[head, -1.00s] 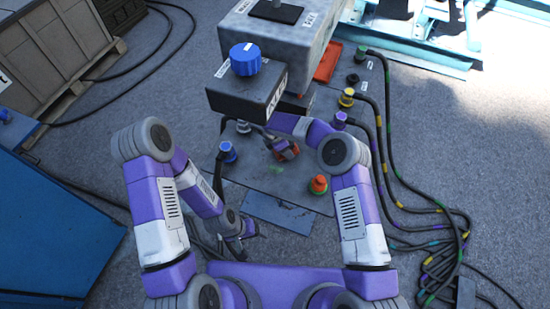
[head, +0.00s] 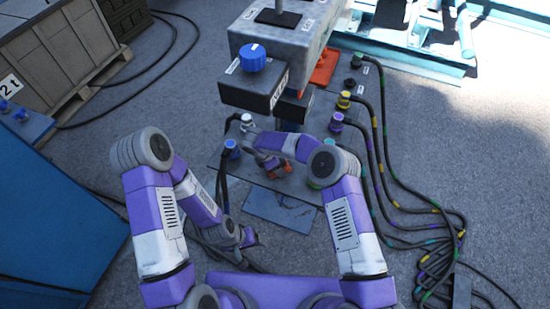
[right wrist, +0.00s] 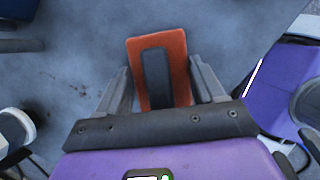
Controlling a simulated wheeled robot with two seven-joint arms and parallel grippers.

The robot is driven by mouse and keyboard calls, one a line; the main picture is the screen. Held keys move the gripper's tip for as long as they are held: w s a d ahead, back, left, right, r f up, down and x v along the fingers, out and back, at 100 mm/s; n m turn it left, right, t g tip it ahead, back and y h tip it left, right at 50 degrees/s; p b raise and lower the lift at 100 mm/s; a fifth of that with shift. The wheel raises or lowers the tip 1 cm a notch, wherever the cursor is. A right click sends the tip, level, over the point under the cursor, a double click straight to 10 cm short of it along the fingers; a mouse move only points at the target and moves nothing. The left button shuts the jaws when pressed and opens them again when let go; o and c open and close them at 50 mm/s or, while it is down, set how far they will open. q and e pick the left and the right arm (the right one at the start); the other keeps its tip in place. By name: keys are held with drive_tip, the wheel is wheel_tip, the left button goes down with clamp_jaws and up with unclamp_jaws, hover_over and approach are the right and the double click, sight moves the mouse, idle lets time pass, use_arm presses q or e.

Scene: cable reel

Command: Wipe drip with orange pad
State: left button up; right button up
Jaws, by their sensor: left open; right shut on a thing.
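The orange pad (right wrist: 176,52) has a black grip strip along its middle. My right gripper (right wrist: 160,92) is shut on it, with the fingers on either side of the strip. In the head view the pad (head: 287,168) shows as small orange patches beside the right gripper (head: 270,164), low over the grey base plate. I cannot tell whether it touches the plate. Dark specks (right wrist: 76,90) show left of the gripper in the right wrist view. My left gripper (head: 247,236) is open and empty, left of the plate.
A grey machine block with a blue knob (head: 253,57) stands behind the plate. Connectors, blue (head: 231,147), purple (head: 336,122) and yellow (head: 344,99), rise around it. Black cables (head: 385,170) loop down the right. A blue cabinet (head: 60,225) is at left.

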drive_tip(key=shift+s+a, duration=0.2)
drive_tip(key=shift+s, duration=0.25)
drive_tip(key=r+p, duration=0.1)
drive_tip(key=r, duration=0.1)
drive_tip(key=shift+s+r+p, duration=0.2)
drive_tip(key=shift+r+p, duration=0.15)
drive_tip(key=shift+r, duration=0.05)
drive_tip(key=shift+w+r+p, duration=0.1)
drive_tip(key=shift+r+p, duration=0.4)
drive_tip(key=shift+p, duration=0.1)
wheel_tip(320, 180, up, 4)
drive_tip(key=p, duration=0.3)
drive_tip(key=shift+r+p, duration=0.2)
drive_tip(key=shift+p, duration=0.2)
use_arm(q)
wheel_tip(320, 180, up, 7)
drive_tip(key=shift+s, duration=0.4)
drive_tip(key=shift+f, duration=0.15)
